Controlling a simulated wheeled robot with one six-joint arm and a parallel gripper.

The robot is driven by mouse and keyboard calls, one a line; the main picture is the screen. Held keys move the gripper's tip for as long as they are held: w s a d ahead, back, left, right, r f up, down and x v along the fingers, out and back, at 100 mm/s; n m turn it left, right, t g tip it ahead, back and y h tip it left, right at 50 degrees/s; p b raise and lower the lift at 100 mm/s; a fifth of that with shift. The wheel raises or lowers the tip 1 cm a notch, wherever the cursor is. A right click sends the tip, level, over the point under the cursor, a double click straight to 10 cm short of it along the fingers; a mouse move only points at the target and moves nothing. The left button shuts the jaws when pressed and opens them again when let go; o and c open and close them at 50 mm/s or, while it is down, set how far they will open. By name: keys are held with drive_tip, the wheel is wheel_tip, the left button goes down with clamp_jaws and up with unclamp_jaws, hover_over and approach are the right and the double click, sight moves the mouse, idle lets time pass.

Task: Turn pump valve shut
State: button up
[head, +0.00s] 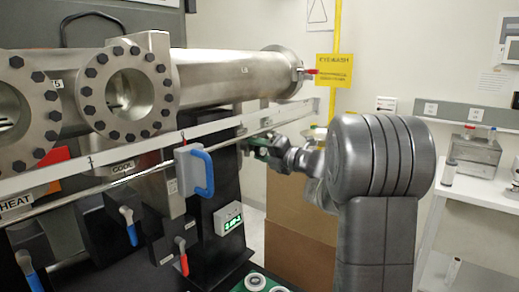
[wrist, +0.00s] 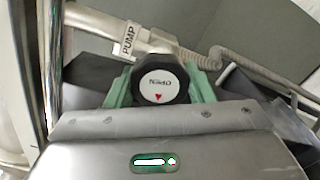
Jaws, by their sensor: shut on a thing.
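The pump valve knob (wrist: 163,84) is a dark round knob with a white face in the wrist view. The face carries the word OPEN, upside down in the picture, and a small red arrowhead. A PUMP label (wrist: 129,40) is on the pipe behind it. My gripper (wrist: 162,92) is shut on the knob, one green finger on each side. In the head view my gripper (head: 262,150) is beyond the steel rail, partly hidden, and the knob cannot be made out.
A steel chamber with bolted flanges (head: 128,92) fills the left of the head view. A blue handle (head: 201,173) stands near my gripper. A green-lit display box (head: 229,219) sits below. A ribbed hose (wrist: 243,75) runs right of the knob. A white bench (head: 485,190) is at right.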

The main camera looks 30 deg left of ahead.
drive_tip(key=m+p, duration=0.1)
drive_tip(key=m, duration=0.1)
drive_tip(key=m+p, duration=0.1)
drive_tip(key=m, duration=0.2)
drive_tip(key=shift+r+m+p, duration=0.2)
drive_tip(key=shift+m+p, duration=0.1)
drive_tip(key=shift+p, duration=0.05)
drive_tip(key=m+p, duration=0.3)
drive_tip(key=m, duration=0.2)
drive_tip(key=shift+r, duration=0.1)
drive_tip(key=m+p, duration=0.4)
drive_tip(key=m, duration=0.1)
drive_tip(key=shift+r+m, duration=0.1)
drive_tip(key=shift+m, duration=0.3)
drive_tip(key=shift+w+m+p, duration=0.1)
drive_tip(key=shift+m+p, duration=1.5)
drive_tip(key=shift+m, duration=0.7)
drive_tip(key=shift+f, duration=0.2)
drive_tip(key=o, duration=1)
drive_tip(key=shift+c, duration=0.2)
drive_tip(key=shift+d, duration=0.1)
